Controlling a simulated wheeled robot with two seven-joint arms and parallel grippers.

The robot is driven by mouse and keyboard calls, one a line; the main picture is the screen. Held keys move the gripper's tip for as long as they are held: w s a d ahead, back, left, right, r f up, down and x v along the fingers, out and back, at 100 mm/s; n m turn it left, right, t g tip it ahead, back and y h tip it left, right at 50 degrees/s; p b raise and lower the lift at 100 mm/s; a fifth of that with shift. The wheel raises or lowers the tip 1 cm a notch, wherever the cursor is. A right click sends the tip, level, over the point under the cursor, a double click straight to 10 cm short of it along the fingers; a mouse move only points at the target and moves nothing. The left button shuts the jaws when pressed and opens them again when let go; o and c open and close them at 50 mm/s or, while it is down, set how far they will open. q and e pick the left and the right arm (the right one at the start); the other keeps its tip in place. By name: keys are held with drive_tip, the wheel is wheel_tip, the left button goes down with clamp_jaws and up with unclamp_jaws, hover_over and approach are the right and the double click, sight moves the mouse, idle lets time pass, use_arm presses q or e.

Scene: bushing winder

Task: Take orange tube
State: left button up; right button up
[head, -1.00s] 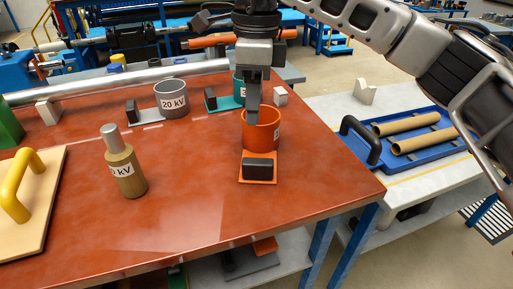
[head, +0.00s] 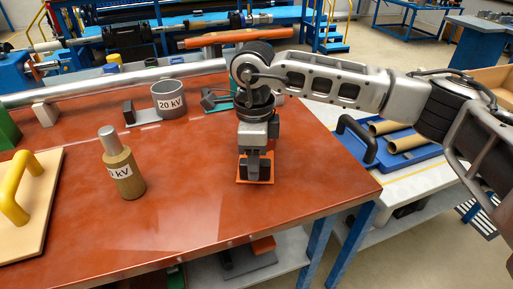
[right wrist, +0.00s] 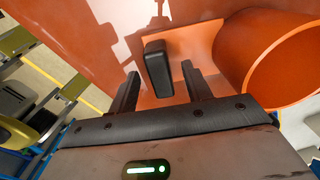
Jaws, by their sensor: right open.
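The orange tube (right wrist: 287,68) is an open orange ring on a flat orange base plate with an upright black handle (right wrist: 157,68). In the head view only part of its base plate (head: 242,179) shows; my right gripper and arm hide the ring. My right gripper (head: 255,165) points down over the handle. In the right wrist view its open fingers (right wrist: 160,70) stand one on each side of the handle, with gaps visible. The ring lies to the right of the fingers there. My left gripper is not in view.
On the red-brown table (head: 190,220) stand a grey 20 kV ring (head: 170,103), a tan kV-labelled cylinder (head: 124,172) and a board with a yellow handle (head: 15,190). A teal holder (head: 218,107) is partly hidden. A blue tray (head: 400,157) with tan tubes stands right.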

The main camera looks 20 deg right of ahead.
wheel_tip(320, 180, down, 2)
drive_tip(key=shift+c, duration=0.3)
clamp_jaws()
drive_tip(key=shift+r, duration=0.1)
